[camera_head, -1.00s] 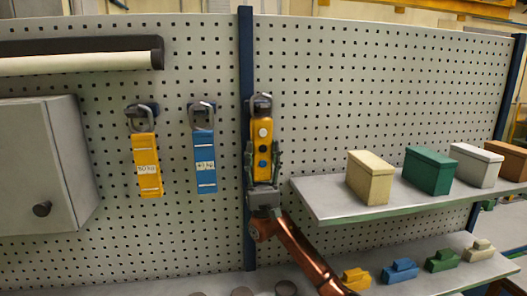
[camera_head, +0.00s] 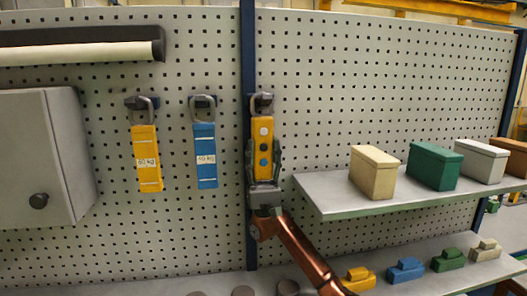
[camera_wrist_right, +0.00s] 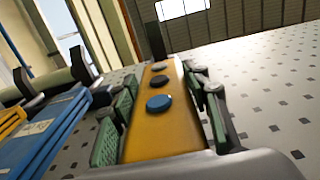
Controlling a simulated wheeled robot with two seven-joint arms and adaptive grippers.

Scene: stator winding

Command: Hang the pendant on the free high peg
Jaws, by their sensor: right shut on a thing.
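The yellow pendant (camera_head: 263,145) is upright in front of the pegboard, with round buttons on its face and a grey loop (camera_head: 263,103) on top. My right gripper (camera_head: 264,168) is shut on its lower part, one finger on each side. The wrist view shows the pendant's body (camera_wrist_right: 162,122) between the green finger pads (camera_wrist_right: 160,130). A dark peg (camera_head: 252,104) shows by the loop; whether the loop is around it or in front of it I cannot tell. A yellow tag (camera_head: 147,165) and a blue tag (camera_head: 205,168) hang by loops on pegs to the left. My left gripper is out of view.
A dark blue post (camera_head: 248,60) stands just behind the pendant. A shelf (camera_head: 330,205) with several lidded boxes is to the right, and small coloured blocks lie on a lower ledge. A grey cabinet (camera_head: 35,150) is at far left. The board above the pendant is clear.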

